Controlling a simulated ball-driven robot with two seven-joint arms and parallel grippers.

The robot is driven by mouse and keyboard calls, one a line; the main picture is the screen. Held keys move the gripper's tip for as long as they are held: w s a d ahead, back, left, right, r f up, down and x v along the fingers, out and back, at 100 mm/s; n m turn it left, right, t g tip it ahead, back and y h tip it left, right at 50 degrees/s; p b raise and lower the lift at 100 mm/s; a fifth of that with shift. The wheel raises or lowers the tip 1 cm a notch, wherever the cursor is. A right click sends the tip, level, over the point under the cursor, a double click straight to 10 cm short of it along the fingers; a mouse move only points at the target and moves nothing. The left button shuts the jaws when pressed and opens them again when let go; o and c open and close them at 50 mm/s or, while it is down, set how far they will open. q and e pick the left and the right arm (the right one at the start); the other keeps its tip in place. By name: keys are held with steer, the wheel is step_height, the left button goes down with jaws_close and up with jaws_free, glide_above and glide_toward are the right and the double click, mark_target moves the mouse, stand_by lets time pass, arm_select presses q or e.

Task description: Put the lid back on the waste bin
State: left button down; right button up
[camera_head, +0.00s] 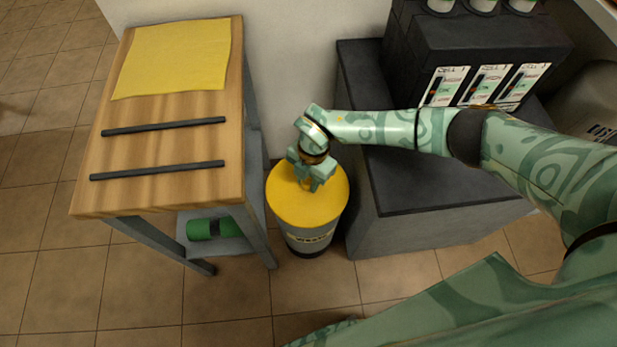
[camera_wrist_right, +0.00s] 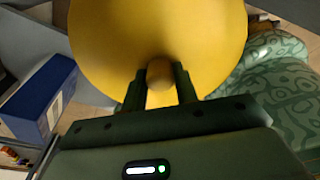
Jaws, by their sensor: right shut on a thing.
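The waste bin (camera_head: 312,240) is a pale cylinder with a dark base, standing on the floor between the wooden-topped bench and the dark cabinet. The round yellow lid (camera_head: 290,208) covers its mouth in the head view. I cannot tell whether it rests on the rim or hovers just above. My right gripper (camera_head: 312,182) is above the lid, pointing down. In the right wrist view the lid (camera_wrist_right: 110,45) fills the upper middle, and its round knob (camera_wrist_right: 159,72) sits between my two dark fingers, which are shut on it. My left gripper is not in view.
The bench (camera_head: 170,130) at left carries a yellow mat (camera_head: 175,58) and two dark bars; a green cylinder (camera_head: 205,229) lies on its lower shelf. The dark cabinet (camera_head: 425,185) stands close right, with battery cells behind. A blue box (camera_wrist_right: 38,97) shows in the wrist view.

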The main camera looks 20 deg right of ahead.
steer(key=o, duration=1.6)
steer(key=shift+r+p, duration=2.9)
steer(key=shift+r, duration=0.65)
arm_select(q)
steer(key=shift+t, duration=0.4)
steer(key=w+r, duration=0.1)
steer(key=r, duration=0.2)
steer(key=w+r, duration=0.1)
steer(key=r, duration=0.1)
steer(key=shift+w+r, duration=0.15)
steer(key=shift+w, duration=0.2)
arm_select(e)
steer(key=shift+f, duration=0.1)
steer(key=shift+c, duration=1.2)
jaws_close()
